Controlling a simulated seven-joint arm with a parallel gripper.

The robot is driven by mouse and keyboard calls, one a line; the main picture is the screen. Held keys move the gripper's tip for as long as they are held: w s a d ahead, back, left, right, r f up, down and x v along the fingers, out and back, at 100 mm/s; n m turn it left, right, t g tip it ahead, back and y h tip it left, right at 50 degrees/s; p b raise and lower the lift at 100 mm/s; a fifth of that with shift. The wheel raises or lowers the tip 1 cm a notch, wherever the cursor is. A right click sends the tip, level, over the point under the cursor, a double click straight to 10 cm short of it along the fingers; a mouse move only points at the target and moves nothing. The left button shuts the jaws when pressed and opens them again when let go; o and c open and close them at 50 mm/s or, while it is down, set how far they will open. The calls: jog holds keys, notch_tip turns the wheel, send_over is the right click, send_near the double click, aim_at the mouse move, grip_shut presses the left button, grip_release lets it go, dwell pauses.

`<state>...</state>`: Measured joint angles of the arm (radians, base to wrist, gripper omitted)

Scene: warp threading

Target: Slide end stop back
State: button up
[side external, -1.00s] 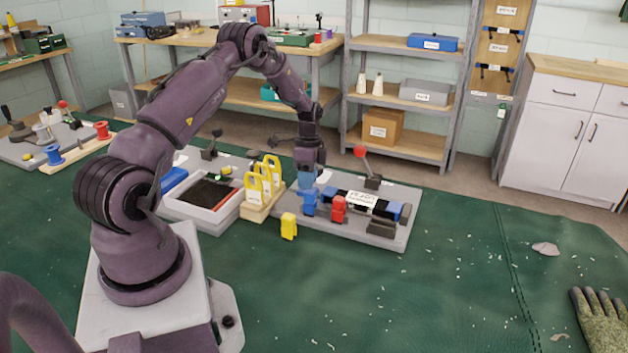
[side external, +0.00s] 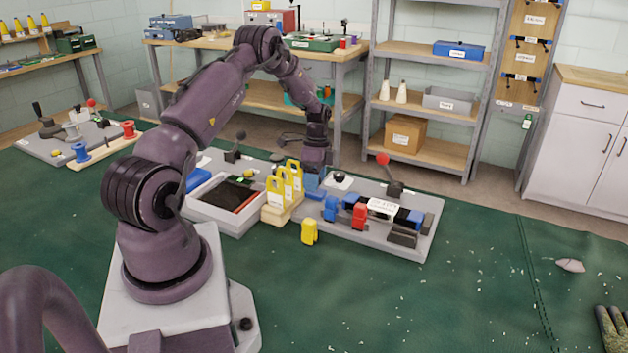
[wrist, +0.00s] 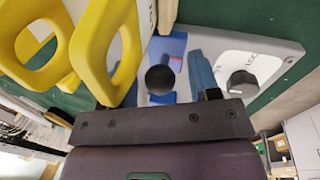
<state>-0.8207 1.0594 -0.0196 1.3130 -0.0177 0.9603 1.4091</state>
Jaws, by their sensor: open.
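My gripper (side external: 314,187) points down at the left end of a grey fixture plate (side external: 385,243), close to the yellow-handled tools. Light-blue pieces show at its tip; a blue finger stands at the right in the wrist view (wrist: 202,75). The jaws are open. A round black knob (wrist: 160,80) lies between them in the wrist view, over a blue part. On the plate are a blue block (side external: 330,208), a red block (side external: 358,216) and a white-labelled dark bar (side external: 382,208). I cannot tell which part is the end stop.
Yellow-handled tools (side external: 275,192) in a wooden rack stand close to the left of my gripper. A red-knobbed lever (side external: 384,160) rises behind the bar. A yellow block (side external: 309,232) stands in front of the plate. The green table at the right is mostly clear.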

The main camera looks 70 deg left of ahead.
notch_tip(320, 180, up, 12)
jog(key=w+a, duration=0.1)
jog(key=a, duration=0.1)
jog(key=shift+w+r, duration=0.15)
jog(key=shift+r, duration=0.05)
dwell(0.3)
jog(key=s+d+r+n+t, duration=0.2)
jog(key=s+d+r, duration=0.3)
jog(key=d, duration=0.7)
jog(key=s+d+r+n+t+y, duration=0.1)
jog(key=s+d+r+n+t, duration=0.1)
jog(key=s+d+r, duration=0.2)
jog(key=s+d+r+n+t, duration=0.2)
jog(key=s+d+r, duration=0.3)
jog(key=d, duration=1.4)
notch_tip(320, 180, up, 4)
jog(key=shift+s+d+f+n+t+y, duration=0.1)
jog(key=shift+s+d+n+t+y, duration=0.2)
jog(key=shift+d+n+t+y, duration=0.1)
